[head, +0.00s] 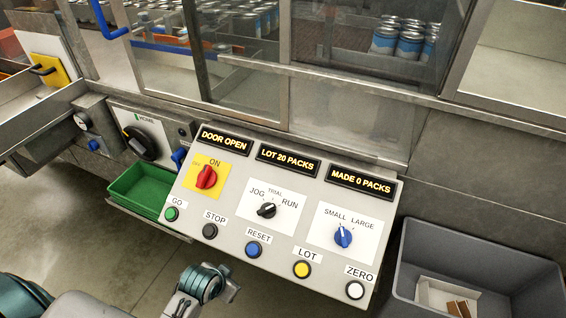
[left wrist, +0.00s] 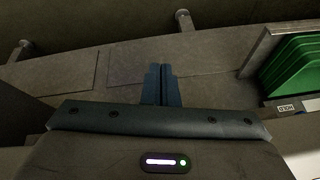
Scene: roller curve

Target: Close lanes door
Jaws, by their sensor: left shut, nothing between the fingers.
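Glass panels in metal frames (head: 282,80) stand behind the control panel, with cans visible through them. A blue handle (head: 110,22) is at the upper left. I cannot tell for certain which panel is the lanes door. The panel's left display (head: 225,140) reads DOOR OPEN. My right gripper is not in view.
The control panel (head: 225,243) has knobs and several buttons. A green tray (head: 138,190) is at its left. A grey bin (head: 402,262) with a carton (head: 440,296) is at right. Green stacked pieces (left wrist: 296,68) beside a metal edge show in the left wrist view.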

